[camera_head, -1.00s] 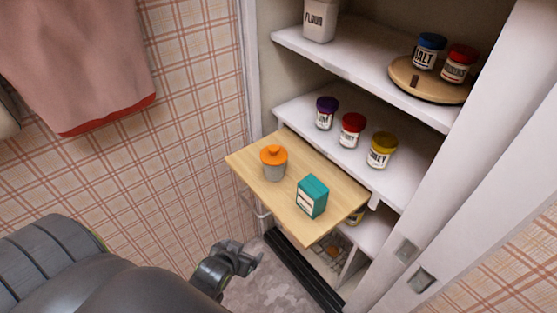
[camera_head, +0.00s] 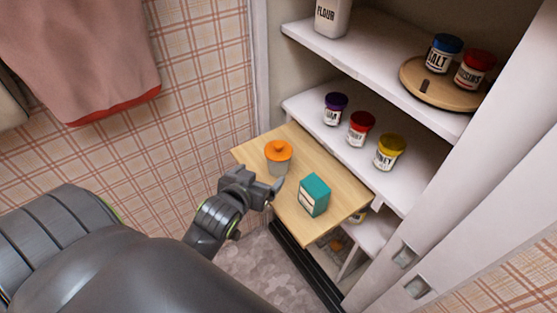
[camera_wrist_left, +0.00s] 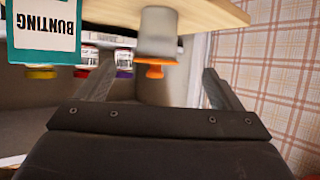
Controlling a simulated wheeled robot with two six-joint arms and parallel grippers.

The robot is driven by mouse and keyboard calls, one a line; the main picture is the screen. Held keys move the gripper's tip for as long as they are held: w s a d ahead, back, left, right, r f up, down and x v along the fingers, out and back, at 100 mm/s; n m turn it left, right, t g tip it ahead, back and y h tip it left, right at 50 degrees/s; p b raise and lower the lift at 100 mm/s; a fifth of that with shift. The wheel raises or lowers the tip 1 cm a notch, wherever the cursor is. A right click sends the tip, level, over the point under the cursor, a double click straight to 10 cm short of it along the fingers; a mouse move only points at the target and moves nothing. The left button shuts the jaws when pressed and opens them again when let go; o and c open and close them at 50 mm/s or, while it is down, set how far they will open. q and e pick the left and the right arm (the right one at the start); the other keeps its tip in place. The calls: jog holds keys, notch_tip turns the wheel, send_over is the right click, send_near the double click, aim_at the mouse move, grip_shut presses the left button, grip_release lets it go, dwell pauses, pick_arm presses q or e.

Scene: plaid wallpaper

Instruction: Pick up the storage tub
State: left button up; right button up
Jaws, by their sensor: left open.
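The storage tub (camera_head: 278,160), a small grey translucent tub with an orange knobbed lid, stands upright on a pull-out wooden board (camera_head: 346,200) in the cupboard. My left gripper (camera_head: 271,190) is open and empty, just in front of the tub and close to the board's near edge. In the left wrist view, which is upside down, the tub (camera_wrist_left: 158,35) shows ahead, in line with the gap between the spread fingers (camera_wrist_left: 158,82), and is not held. My right gripper is out of view.
A teal box (camera_head: 314,195) stands on the board, right of the tub; its label reads BUNTING in the left wrist view. Several lidded jars (camera_head: 360,129) stand on the shelf behind. A white door (camera_head: 450,200) bounds the right.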

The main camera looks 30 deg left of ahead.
aim_at(273, 165)
pick_arm(q)
jog(key=x, duration=0.6)
jog(key=shift+w+f, duration=0.15)
jog(key=shift+w, duration=0.1)
jog(key=shift+p+x, duration=0.55)
jog(key=shift+x, duration=2.05)
jog(key=shift+d+f, duration=0.1)
jog(key=shift+d, duration=0.05)
jog(key=shift+c, duration=0.5)
jog(key=c, duration=1)
